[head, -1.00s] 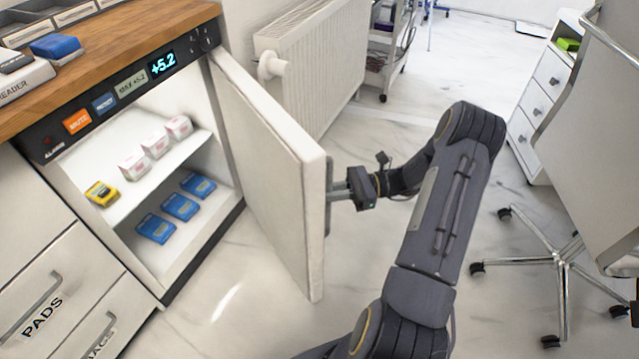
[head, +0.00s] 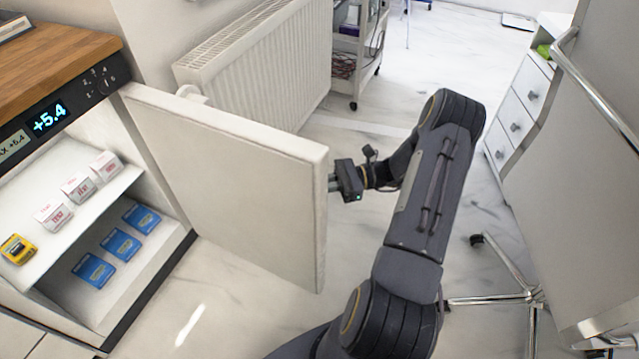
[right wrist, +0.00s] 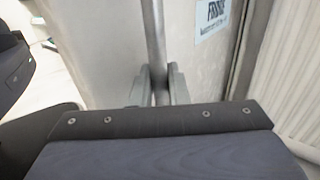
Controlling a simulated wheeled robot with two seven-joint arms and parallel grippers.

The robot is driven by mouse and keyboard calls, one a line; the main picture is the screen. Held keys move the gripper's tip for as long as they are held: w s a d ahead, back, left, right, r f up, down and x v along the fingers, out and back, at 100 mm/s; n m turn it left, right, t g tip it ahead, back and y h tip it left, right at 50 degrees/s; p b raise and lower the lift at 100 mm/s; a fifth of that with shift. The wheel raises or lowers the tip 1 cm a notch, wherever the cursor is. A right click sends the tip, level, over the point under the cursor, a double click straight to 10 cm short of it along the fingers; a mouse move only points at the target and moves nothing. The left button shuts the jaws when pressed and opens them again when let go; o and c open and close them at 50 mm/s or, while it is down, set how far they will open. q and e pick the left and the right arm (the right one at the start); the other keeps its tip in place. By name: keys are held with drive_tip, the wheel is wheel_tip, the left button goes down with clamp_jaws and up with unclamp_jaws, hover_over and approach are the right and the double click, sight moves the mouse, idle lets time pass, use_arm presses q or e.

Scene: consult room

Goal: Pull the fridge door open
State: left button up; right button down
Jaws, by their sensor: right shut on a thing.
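The white fridge door (head: 235,165) stands swung wide open in the head view, hinged at the fridge's right side. The fridge (head: 110,240) shows its lit inside with two levels of boxes. My right gripper (head: 333,183) is at the door's free edge, on its outer face, partly hidden behind that edge. In the right wrist view its fingers (right wrist: 160,88) are closed around the grey upright bar handle (right wrist: 154,35) of the door. A label reading "FRIDGE" (right wrist: 215,14) is on the door's outer face. My left gripper is not in view.
A white radiator (head: 260,75) stands behind the door, close to its hinge side. A trolley (head: 360,50) is further back. A white panel with a metal rail (head: 590,85) and a wheeled base (head: 525,290) stand at right. Floor in front of the fridge is clear.

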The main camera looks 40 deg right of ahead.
drive_tip(key=shift+w, duration=0.1)
drive_tip(key=c, duration=1.5)
unclamp_jaws()
drive_tip(key=v, duration=0.7)
drive_tip(key=shift+s+d+p, duration=0.2)
drive_tip(key=shift+d+p, duration=0.15)
drive_tip(key=shift+p, duration=0.1)
